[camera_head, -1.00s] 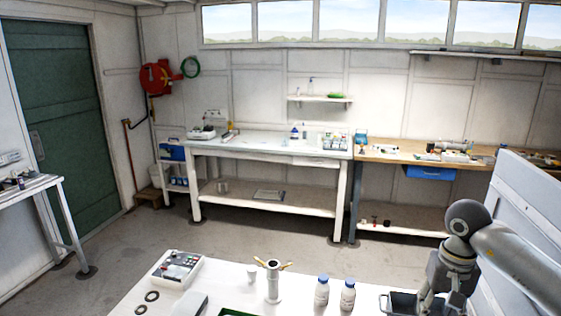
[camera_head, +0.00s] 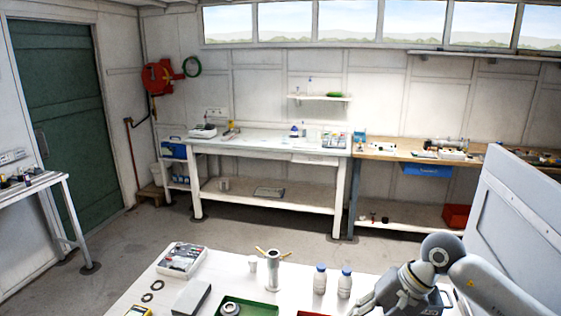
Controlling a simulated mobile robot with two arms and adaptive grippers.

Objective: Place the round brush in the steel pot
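I cannot make out the round brush in this view. A small grey metal pot (camera_head: 223,184) stands on the lower shelf of the back white bench; I cannot tell if it is the steel pot. A steel cylinder with brass-coloured arms (camera_head: 272,270) stands upright on the near white table. My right arm reaches in from the right over that table, its wrist bent down and left. The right gripper (camera_head: 366,301) is only partly visible at the bottom edge; its fingertips are hidden or cut off. My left gripper is out of view.
A pale panel (camera_head: 520,220) stands at right. The floor (camera_head: 215,236) between the tables is clear.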

